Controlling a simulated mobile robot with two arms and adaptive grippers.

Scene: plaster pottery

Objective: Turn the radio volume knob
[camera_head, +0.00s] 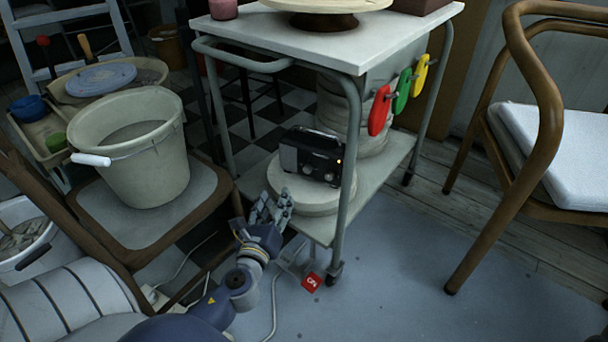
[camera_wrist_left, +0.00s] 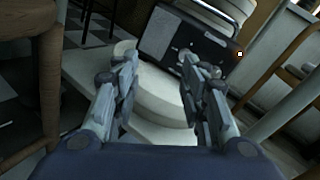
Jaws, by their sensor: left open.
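A small black radio (camera_head: 312,157) with a carry handle stands on a round cream plaster disc (camera_head: 300,200) on the lower shelf of a metal cart. Its front shows dark knobs and a small orange light at the right. In the left wrist view the radio (camera_wrist_left: 185,45) is tilted, beyond the fingertips. My left gripper (camera_head: 272,204) is open and empty, in front of and below the radio at the shelf's left edge. In the left wrist view its fingers (camera_wrist_left: 158,75) are spread over the plaster disc, apart from the radio. My right gripper is not in view.
The cart's front leg (camera_head: 350,170) stands just right of the radio, and its top (camera_head: 335,42) covers the shelf from above. A chair (camera_head: 140,220) with a bucket (camera_head: 135,145) is at the left. A red tag (camera_head: 311,282) and a cable lie near the cart's wheel.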

